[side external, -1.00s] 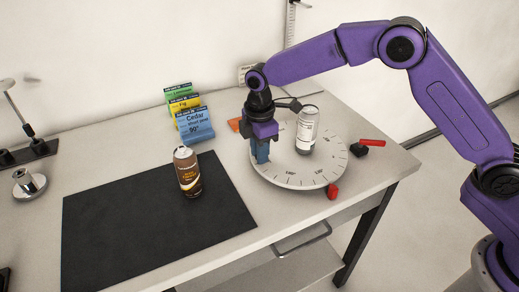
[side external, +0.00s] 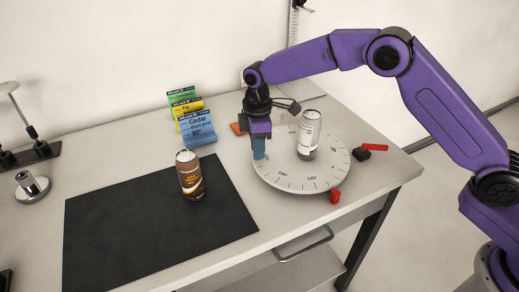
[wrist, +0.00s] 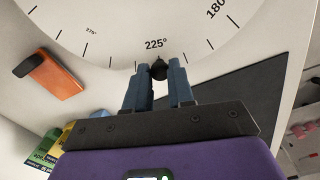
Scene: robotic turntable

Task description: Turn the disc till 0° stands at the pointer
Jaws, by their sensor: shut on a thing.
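The pale round disc (side external: 283,183) with degree marks lies on the table and carries a white and grey can (side external: 309,135). My gripper (side external: 259,148) is at the disc's left rim. In the wrist view my blue fingers (wrist: 159,88) are closed around a small black knob (wrist: 159,69) on the rim, beside the 225° mark. A small red piece (side external: 335,196), which looks like the pointer, stands at the disc's front right edge; the number there is too small to read. The 0° mark cannot be made out in either view.
A black block (side external: 362,154) with a red lever (side external: 375,147) is right of the disc. An orange block (wrist: 56,76) is behind it. A brown can (side external: 190,175) stands on the black mat (side external: 150,225). Coloured cards (side external: 197,128) stand behind the mat.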

